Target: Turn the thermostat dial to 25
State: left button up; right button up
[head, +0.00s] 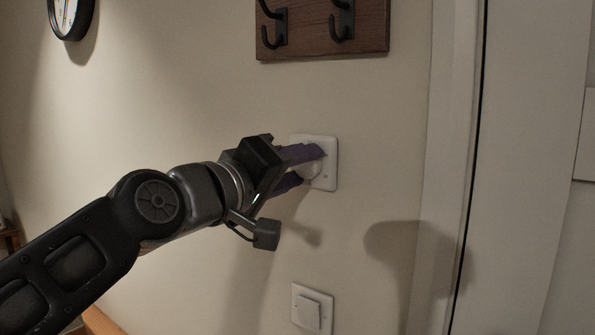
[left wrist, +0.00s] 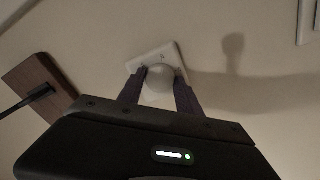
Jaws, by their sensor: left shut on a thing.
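The thermostat (head: 329,178) is a white square plate on the wall, with a round white dial (head: 312,170) at its middle. My left gripper (head: 316,162) reaches it from the left, its purple fingers closed on the dial. In the left wrist view the white dial (left wrist: 160,77) sits between the two fingertips of my left gripper (left wrist: 161,82), in front of the thermostat plate (left wrist: 152,57). The fingers hide part of the dial in the head view, and I cannot read its setting. My right gripper is not in view.
A white wall switch (head: 312,309) is below the thermostat. A wooden rack (head: 322,45) with dark hooks hangs above it, and a round clock (head: 71,17) is at the upper left. A white door frame (head: 447,160) stands to the right. The wall around the thermostat is clear.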

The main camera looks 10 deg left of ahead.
pick_arm(q)
jog(key=m+b, duration=0.1)
jog(key=m, duration=0.2)
jog(key=m+b, duration=0.2)
jog(key=shift+f+m, duration=0.2)
jog(key=shift+m, duration=0.2)
jog(key=m+b, duration=0.2)
jog(key=m, duration=0.2)
jog(key=shift+r+m+b, duration=0.1)
jog(key=shift+m+b, duration=0.3)
jog(key=o, duration=1.4)
jog(key=shift+c, duration=0.2)
jog(key=shift+s+a+b, duration=0.2)
jog(key=shift+s+b, duration=0.1)
jog(key=shift+s, duration=0.3)
jog(key=b+v, duration=0.1)
jog(key=v, duration=0.5)
jog(key=shift+s+b, duration=0.25)
jog(key=shift+b, duration=0.1)
